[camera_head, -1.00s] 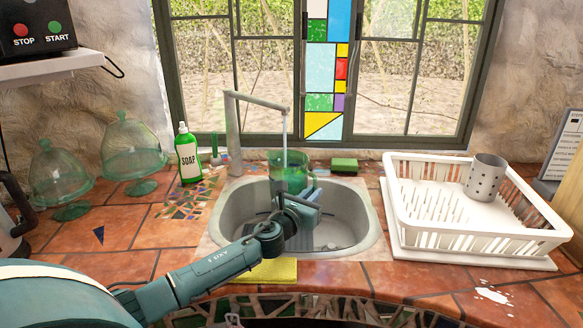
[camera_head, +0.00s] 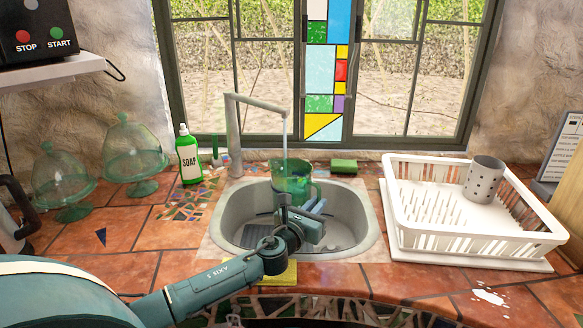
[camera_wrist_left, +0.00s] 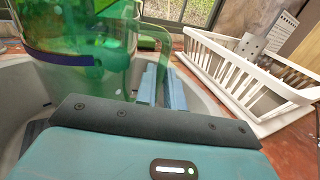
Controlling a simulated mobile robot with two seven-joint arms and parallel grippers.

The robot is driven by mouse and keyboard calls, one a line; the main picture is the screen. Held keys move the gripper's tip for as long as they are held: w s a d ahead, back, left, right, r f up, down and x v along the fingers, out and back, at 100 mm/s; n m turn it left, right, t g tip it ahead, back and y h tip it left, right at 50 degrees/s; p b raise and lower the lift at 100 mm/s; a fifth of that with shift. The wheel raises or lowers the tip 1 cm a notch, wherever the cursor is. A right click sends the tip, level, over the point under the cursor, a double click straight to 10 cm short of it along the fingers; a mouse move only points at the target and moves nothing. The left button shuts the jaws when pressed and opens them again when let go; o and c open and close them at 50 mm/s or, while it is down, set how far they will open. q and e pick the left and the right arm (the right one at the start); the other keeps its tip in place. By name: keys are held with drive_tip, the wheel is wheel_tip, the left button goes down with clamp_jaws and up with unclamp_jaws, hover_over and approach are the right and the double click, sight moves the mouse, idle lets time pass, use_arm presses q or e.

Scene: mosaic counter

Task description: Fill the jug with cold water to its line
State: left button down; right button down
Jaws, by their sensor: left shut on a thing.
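The green see-through jug (camera_head: 291,176) is upright under the tap (camera_head: 234,130), at the back of the sink (camera_head: 228,222). A thin pale stream runs from the spout into its mouth. The tap's green-tipped lever (camera_head: 215,148) is at its left. My left gripper (camera_head: 317,206) is shut on the jug's handle at the right side. In the left wrist view the jug (camera_wrist_left: 85,60) fills the upper left, with the blue fingers (camera_wrist_left: 160,88) at its handle. My right gripper is not in view.
A green soap bottle (camera_head: 189,155) and glass domes (camera_head: 133,150) stand left of the sink. A white dish rack (camera_head: 425,238) with a grey holder (camera_head: 484,177) stands right.

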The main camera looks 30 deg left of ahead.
sight(306, 197)
use_arm(q)
drive_tip(key=shift+r, duration=0.25)
drive_tip(key=w+a+b, duration=0.1)
drive_tip(key=w+a, duration=0.2)
drive_tip(key=shift+w+a, duration=0.3)
drive_tip(key=shift+s+d+p, duration=0.9)
drive_tip(key=shift+s+d, duration=0.85)
drive_tip(key=shift+a, duration=0.1)
